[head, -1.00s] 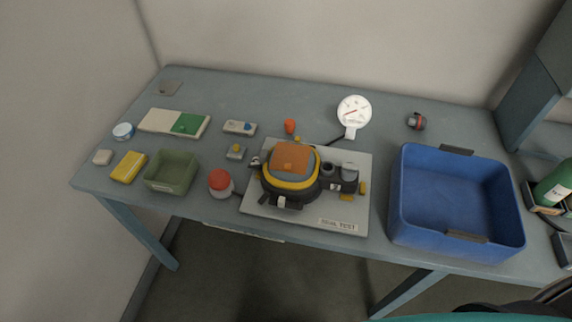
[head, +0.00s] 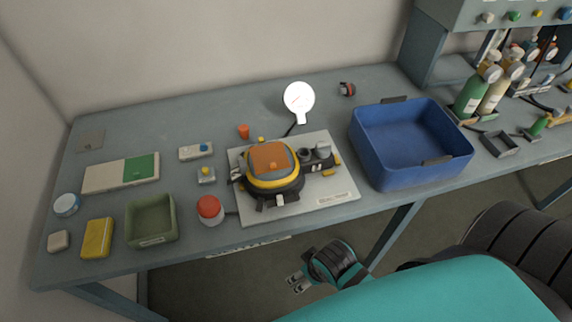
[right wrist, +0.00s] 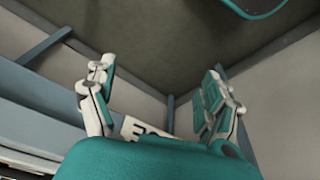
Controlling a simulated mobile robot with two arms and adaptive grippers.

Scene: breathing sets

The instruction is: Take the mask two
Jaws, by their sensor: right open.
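A dark mask (head: 274,183) with a yellow band and an orange top sits on a light grey test plate (head: 244,213) in the middle of the workbench in the head view. No number can be read on it, so I cannot tell if it is mask two. My right gripper (head: 295,282) is open and empty, below and in front of the bench edge, apart from the mask. Its two spread fingers also show in the right wrist view (right wrist: 158,80), with nothing between them. My left gripper is not in view.
A blue bin (head: 368,157) stands right of the plate. A red-topped jar (head: 210,210), a green tray (head: 133,237) and a yellow block (head: 97,238) are to the left. Gas bottles (head: 470,97) stand at the far right.

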